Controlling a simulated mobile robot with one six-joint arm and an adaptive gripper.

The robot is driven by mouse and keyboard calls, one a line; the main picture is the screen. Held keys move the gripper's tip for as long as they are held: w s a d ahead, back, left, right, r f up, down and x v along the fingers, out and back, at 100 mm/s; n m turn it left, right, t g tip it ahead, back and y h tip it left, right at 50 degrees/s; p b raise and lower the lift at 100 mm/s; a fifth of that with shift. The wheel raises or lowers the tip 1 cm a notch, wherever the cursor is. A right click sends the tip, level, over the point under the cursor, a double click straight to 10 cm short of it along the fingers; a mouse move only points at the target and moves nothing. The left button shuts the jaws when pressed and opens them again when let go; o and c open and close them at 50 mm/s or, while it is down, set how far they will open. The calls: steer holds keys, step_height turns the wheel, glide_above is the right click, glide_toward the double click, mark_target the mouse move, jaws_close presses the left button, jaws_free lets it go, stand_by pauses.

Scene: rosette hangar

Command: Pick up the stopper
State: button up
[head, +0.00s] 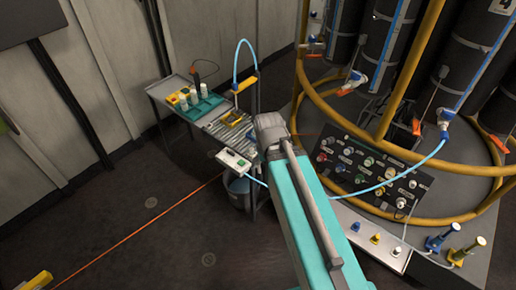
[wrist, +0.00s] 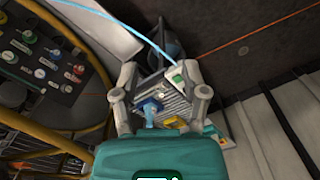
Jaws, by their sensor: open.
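My gripper (wrist: 160,72) is open, its two grey fingers spread above the ridged metal bench in the wrist view. Nothing is visibly held between them. A blue piece with a light-blue tail (wrist: 151,107) shows between the fingers, close to the palm; I cannot tell whether it is the stopper. In the head view my gripper (head: 270,128) is seen from behind beside the bench (head: 214,131), and its fingers are hidden. Small blue (head: 355,226), yellow (head: 375,239) and white (head: 396,251) cone-like pieces stand on a pale ledge at the right; any could be a stopper.
A white box with a green button (head: 233,159) sits on the bench's front edge; a bucket (head: 238,190) stands below. A teal rack (head: 200,104) with white bottles is behind. A control panel (head: 368,168) and yellow rails (head: 300,68) stand right.

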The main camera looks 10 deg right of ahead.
steer(key=shift+w, duration=0.1)
stand_by(0.3)
steer(key=shift+o, duration=1.7)
steer(key=shift+w, duration=0.2)
steer(key=w+f+n+b, duration=0.4)
steer(key=w+n, duration=0.6)
steer(key=w, duration=0.4)
steer(key=w+f+n+b, duration=0.5)
steer(key=w+n, duration=0.5)
steer(key=w, duration=0.5)
steer(key=shift+d+f+n, duration=0.15)
steer(key=shift+d+n, duration=0.1)
steer(key=shift+n, duration=0.15)
steer(key=shift+w+f+b, duration=0.1)
steer(key=shift+f+b, duration=0.05)
steer(key=shift+b, duration=0.2)
